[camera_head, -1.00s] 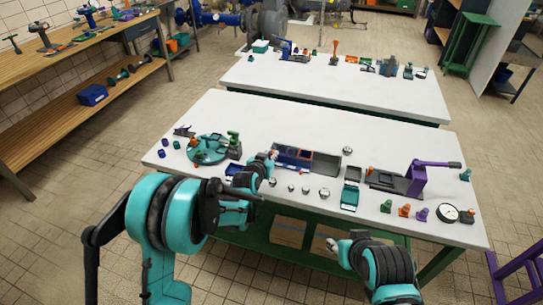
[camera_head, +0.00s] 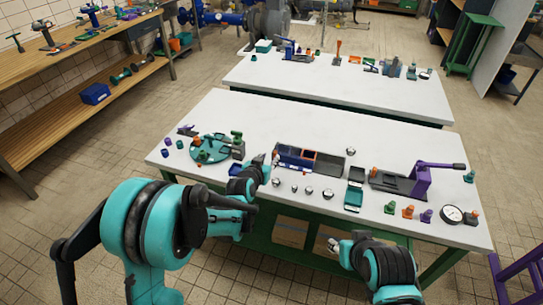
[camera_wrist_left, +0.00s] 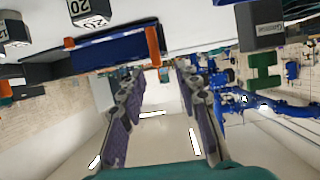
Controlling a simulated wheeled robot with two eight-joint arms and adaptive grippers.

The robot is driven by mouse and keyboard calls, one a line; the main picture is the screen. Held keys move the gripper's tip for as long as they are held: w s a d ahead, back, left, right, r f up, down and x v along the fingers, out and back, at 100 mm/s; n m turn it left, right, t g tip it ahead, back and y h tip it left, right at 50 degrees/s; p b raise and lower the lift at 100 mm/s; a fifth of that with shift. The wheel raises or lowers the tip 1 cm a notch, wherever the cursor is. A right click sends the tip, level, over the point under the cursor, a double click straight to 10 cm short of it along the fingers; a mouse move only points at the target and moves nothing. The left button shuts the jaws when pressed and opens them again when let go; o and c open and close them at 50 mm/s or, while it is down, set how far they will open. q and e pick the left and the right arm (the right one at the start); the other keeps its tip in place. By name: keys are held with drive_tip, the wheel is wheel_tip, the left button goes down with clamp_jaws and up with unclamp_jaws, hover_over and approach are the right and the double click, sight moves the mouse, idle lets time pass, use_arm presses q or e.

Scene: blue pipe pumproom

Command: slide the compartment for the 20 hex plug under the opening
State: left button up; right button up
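A long dark tray (camera_head: 328,166) holds a slider with blue and red-edged compartments (camera_head: 309,159) near the table's middle. I cannot read which compartment is for the 20 plug, nor make out the opening. My left gripper (camera_head: 268,160) is at the tray's left end; contact cannot be told. In the left wrist view its two fingers (camera_wrist_left: 155,80) stand apart with nothing between them. A blue part with an orange end (camera_wrist_left: 115,48) lies just beyond the fingertips. A hex plug marked 20 (camera_wrist_left: 88,12) stands near it. My right gripper (camera_head: 333,244) hangs before the table's front edge, its fingers unclear.
Several silver hex plugs (camera_head: 308,190) stand in front of the tray. A green turntable (camera_head: 208,150) is at the left. A teal box (camera_head: 354,196) and a purple lever press (camera_head: 420,181) stand to the right. The table's back strip (camera_head: 300,120) is clear.

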use_arm(q)
drive_tip(key=v, duration=0.7)
drive_tip(key=shift+s, duration=0.2)
drive_tip(key=shift+a+r, duration=0.15)
